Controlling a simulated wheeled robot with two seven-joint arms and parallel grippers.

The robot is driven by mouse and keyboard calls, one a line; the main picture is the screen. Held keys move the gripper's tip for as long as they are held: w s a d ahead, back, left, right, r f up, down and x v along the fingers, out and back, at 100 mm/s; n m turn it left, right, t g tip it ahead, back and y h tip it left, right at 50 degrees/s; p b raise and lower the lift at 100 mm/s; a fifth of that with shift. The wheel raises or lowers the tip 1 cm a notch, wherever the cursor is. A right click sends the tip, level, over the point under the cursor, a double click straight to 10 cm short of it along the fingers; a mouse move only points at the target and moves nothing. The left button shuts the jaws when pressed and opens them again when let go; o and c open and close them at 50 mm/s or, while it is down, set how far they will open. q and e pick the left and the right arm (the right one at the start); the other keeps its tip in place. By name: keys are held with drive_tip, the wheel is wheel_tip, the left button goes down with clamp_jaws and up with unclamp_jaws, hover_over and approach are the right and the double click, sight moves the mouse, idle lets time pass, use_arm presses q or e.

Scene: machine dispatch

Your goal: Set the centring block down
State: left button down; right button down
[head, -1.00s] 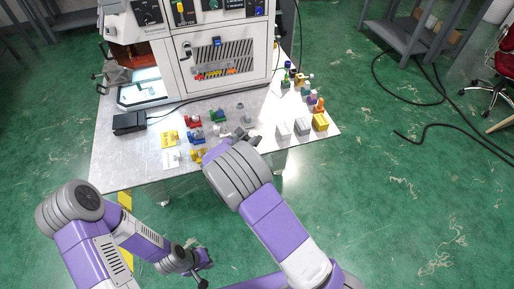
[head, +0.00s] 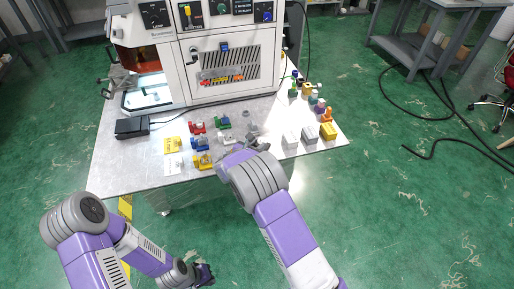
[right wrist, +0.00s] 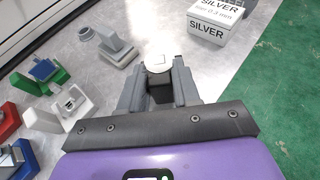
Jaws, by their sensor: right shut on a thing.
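The held piece, which I take to be the centring block (right wrist: 158,64), shows a pale round top and a dark body between my right gripper's fingers in the right wrist view. My right gripper (right wrist: 158,88) is shut on it, above or at the metal table top; the gap beneath cannot be told. In the head view my right gripper (head: 258,145) is over the table's front part, mostly hidden by its own wrist. My left gripper (head: 205,274) hangs low in front of the table, away from the objects; its jaws are too small to read.
A grey fixture (right wrist: 116,46) stands left of the held piece. Red, green (head: 222,122), blue and yellow fixtures stand further left. White, silver-labelled (right wrist: 216,20) and yellow (head: 328,131) boxes stand to the right. The machine (head: 222,62) is behind. Bare table lies ahead of the gripper.

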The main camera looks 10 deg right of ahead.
drive_tip(key=shift+f, duration=0.2)
drive_tip(key=c, duration=0.8)
unclamp_jaws()
drive_tip(key=shift+r, duration=0.1)
